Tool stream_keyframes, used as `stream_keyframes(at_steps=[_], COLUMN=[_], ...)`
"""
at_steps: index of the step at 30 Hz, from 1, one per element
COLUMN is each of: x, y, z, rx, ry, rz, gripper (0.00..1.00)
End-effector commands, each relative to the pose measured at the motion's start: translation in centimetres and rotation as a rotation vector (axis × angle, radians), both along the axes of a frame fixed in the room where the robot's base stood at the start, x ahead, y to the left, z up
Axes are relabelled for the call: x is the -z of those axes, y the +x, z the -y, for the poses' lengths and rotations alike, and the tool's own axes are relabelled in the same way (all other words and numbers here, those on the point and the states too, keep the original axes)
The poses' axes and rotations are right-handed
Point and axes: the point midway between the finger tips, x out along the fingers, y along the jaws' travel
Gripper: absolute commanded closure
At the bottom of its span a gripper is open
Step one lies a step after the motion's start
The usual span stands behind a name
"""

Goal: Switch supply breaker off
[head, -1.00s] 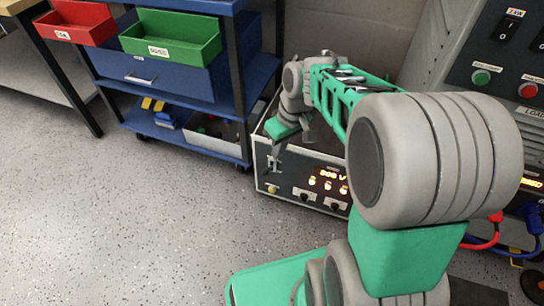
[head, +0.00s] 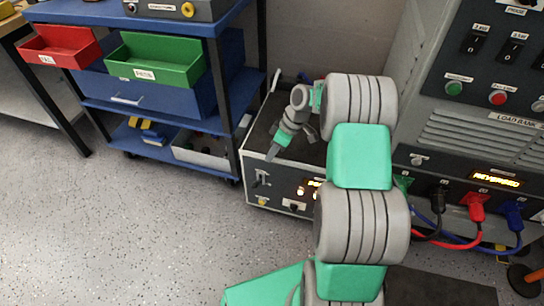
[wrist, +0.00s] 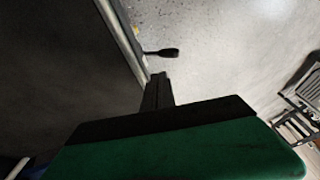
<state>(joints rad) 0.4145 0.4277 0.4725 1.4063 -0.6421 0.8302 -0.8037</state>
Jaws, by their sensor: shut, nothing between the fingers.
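The supply unit (head: 252,187) is a dark box with a light frame, standing on the floor in the middle of the head view. Its breaker (head: 262,178) is at the left of the front panel, with a small dark lever; its position is hard to read. In the wrist view a black lever (wrist: 163,53) sticks out past the unit's front edge. My gripper (head: 270,154) is shut and empty, pointing down near the top front edge just above the breaker. In the wrist view its fingers (wrist: 157,88) are together, apart from the lever in the picture.
A blue cart (head: 228,110) with red (head: 62,48) and green (head: 155,62) bins stands left of the unit. The load bank (head: 455,135) with plugged cables (head: 470,240) stands at the right. The floor (head: 130,225) in front is clear.

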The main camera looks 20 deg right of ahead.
Motion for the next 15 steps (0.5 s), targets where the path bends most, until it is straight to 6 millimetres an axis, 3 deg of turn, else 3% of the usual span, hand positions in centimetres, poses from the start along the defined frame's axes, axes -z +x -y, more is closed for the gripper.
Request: stream_keyframes(at_steps=[1, 9, 15], x=[1.6, 6.8, 8.6], y=[0.0, 0.2, -0.7], z=[-0.5, -3.0, -4.3], rx=[-0.002, -0.002, -0.002], ry=[0.001, 0.000, 0.000], rz=[-0.002, -0.002, 0.000], gripper=[1.00, 1.00, 1.00])
